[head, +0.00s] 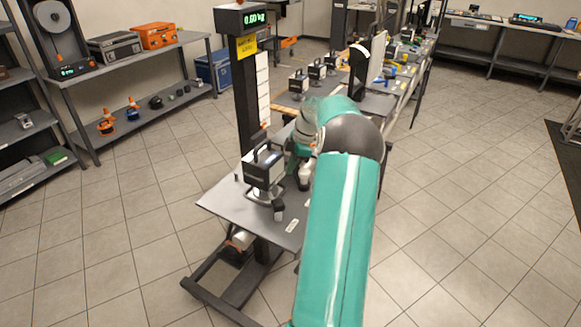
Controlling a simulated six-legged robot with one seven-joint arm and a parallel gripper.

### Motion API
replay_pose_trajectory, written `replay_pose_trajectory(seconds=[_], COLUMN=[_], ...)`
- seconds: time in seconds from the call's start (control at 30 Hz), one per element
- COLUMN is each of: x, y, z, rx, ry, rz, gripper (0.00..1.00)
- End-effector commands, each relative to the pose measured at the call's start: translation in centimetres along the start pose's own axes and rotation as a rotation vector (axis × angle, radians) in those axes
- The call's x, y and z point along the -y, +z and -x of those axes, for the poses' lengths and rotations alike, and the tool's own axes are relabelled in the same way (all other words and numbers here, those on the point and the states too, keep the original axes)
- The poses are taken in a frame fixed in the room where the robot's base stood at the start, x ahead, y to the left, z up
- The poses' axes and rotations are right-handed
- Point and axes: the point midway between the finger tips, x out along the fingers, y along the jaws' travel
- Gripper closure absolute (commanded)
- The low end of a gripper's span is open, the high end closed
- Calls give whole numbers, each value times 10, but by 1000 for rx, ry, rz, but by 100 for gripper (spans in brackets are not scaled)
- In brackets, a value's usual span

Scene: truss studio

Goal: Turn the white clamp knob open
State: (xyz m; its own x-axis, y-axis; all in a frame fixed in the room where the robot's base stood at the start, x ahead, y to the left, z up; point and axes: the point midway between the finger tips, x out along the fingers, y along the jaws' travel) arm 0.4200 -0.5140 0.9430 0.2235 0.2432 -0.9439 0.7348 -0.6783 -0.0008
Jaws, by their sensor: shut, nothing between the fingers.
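My arm reaches forward over the small grey table (225,203). Its end, with my gripper (304,181), is small and partly hidden by my own arm, just right of a black and silver box with a handle (264,166). The gripper is shut and I see nothing held in it. The box stands on a round metal base (262,195) on the table. I cannot pick out the white clamp knob for certain. Small pale parts show beside the box, close to my arm's end, and I cannot tell whether the gripper touches any of them.
A dark post with a green readout (242,20) rises behind the table. A longer bench (375,103) with similar boxes (298,82) stands beyond. Shelves (140,55) with cases line the left, and a counter (500,22) the far right. The tiled floor at right is clear.

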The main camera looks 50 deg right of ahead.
Motion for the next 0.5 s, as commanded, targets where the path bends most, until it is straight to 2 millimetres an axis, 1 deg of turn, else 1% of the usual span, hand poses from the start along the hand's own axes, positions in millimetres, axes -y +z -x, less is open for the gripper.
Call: replay_pose_trajectory(seconds=[0.17,0.5], x=[-1,-1], y=[0,0], z=[22,96], rx=[1,1], ry=[4,5], rz=[0,0], gripper=[100,100])
